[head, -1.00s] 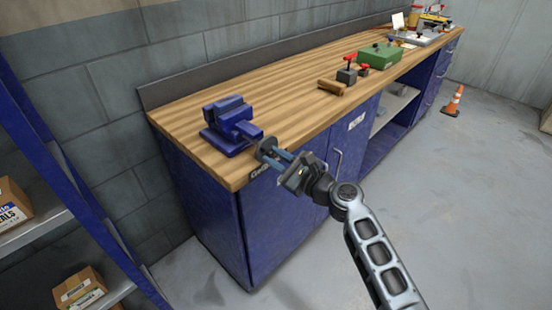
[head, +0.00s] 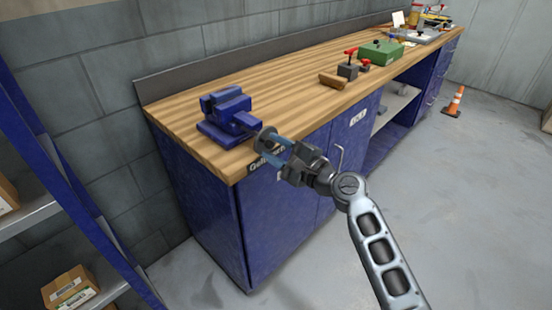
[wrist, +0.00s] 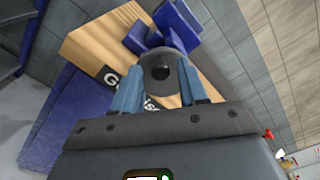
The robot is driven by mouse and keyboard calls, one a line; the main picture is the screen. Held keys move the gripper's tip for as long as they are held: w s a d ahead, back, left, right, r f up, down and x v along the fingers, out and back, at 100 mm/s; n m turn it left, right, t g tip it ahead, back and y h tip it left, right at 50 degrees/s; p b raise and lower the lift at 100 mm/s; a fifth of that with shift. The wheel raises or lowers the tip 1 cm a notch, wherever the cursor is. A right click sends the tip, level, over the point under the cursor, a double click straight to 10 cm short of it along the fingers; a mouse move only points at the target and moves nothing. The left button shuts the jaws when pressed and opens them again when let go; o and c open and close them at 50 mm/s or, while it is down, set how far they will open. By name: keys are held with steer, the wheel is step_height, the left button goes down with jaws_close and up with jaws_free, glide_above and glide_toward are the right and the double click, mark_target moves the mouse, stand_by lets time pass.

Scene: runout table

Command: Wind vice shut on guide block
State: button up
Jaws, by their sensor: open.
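The blue vice (head: 226,112) stands on the near left end of the wooden bench. It also shows at the top of the wrist view (wrist: 178,22). Its grey round screw hub (wrist: 161,72), with a dark hole in its middle, faces my gripper. My gripper (head: 273,148) is at the bench's front edge, by the hub. In the wrist view its two blue fingers (wrist: 160,88) are apart, one on each side of the hub; I cannot tell whether they touch it. I cannot make out a guide block between the vice jaws.
The wooden bench top (head: 285,95) is clear just right of the vice. Further along lie a wooden block (head: 332,80), a dark block with a red knob (head: 348,70) and a green box (head: 380,52). A blue shelf rack with cartons (head: 70,288) stands at left. An orange cone (head: 454,102) is on the floor.

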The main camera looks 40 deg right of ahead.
steer(key=shift+n, duration=0.5)
steer(key=n+b, duration=0.6)
steer(key=n, duration=0.1)
steer(key=n+b, duration=0.6)
steer(key=shift+n+b, duration=0.3)
steer(key=n+b, duration=0.4)
steer(key=shift+n, duration=0.3)
steer(key=shift+r, duration=0.15)
steer(key=shift+c, duration=0.4)
